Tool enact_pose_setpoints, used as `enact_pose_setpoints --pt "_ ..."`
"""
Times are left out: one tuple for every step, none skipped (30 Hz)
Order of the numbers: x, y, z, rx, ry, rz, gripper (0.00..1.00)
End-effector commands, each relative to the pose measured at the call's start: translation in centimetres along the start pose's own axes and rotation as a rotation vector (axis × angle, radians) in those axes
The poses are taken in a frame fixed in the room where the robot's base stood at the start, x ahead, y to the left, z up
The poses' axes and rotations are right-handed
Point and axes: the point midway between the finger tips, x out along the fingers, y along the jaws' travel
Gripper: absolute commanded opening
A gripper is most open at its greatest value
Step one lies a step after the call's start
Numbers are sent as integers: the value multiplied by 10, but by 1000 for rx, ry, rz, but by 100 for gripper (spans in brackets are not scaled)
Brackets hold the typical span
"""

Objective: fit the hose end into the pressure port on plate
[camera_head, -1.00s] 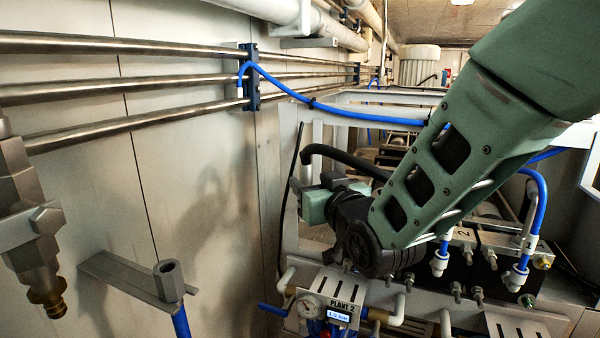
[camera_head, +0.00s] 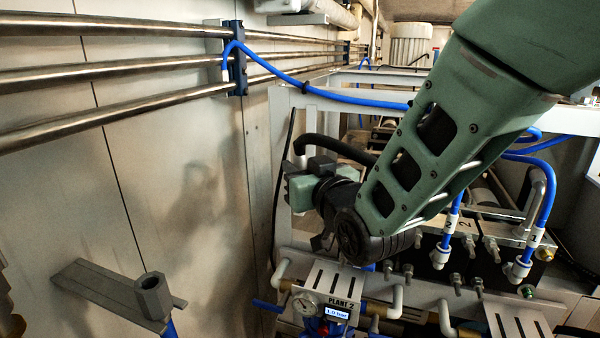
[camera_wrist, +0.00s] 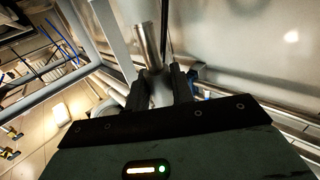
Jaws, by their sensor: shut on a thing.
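My gripper (camera_wrist: 157,88) is shut on a silver, tube-shaped metal piece (camera_wrist: 150,45) that sticks out past the fingertips, tilted. I take it for the hose end; no hose shows on it. In the head view my gripper (camera_head: 291,188) is at mid-height in front of the wall, and the held piece cannot be made out. At the lower left a flat metal plate (camera_head: 92,284) on the wall carries an upright grey hex fitting (camera_head: 153,298) with an open top and a blue hose below it. It looks like the pressure port. My gripper is above and right of it, well apart.
The PLANT 2 unit (camera_head: 322,285) with gauge, pipes and display is below my arm. Steel pipes (camera_head: 110,75) run along the left wall, with a blue hose (camera_head: 330,95) crossing to the right. Hoses labelled 1 and 2 stand at the right. Space before the wall is free.

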Motion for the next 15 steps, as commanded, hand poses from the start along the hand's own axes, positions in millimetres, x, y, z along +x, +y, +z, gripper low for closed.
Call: enact_pose_setpoints --pt "0 0 -1 0 1 0 0" --pt "0 0 -2 1 2 0 0" --pt "0 0 -3 1 2 0 0" --pt "0 0 -5 2 3 0 0" --pt "0 0 -8 3 4 0 0" --pt "0 0 -12 4 6 0 0" --pt "0 0 -17 4 7 0 0" --pt "0 0 -21 5 8 0 0" --pt "0 0 -28 6 8 -1 0" --pt "0 0 -34 6 9 0 0" --pt "0 0 -39 6 8 0 0" --pt "0 0 -47 6 8 0 0" --pt "0 0 -53 6 10 0 0" --pt "0 0 -59 5 8 0 0" --pt "0 0 -67 5 8 0 0"
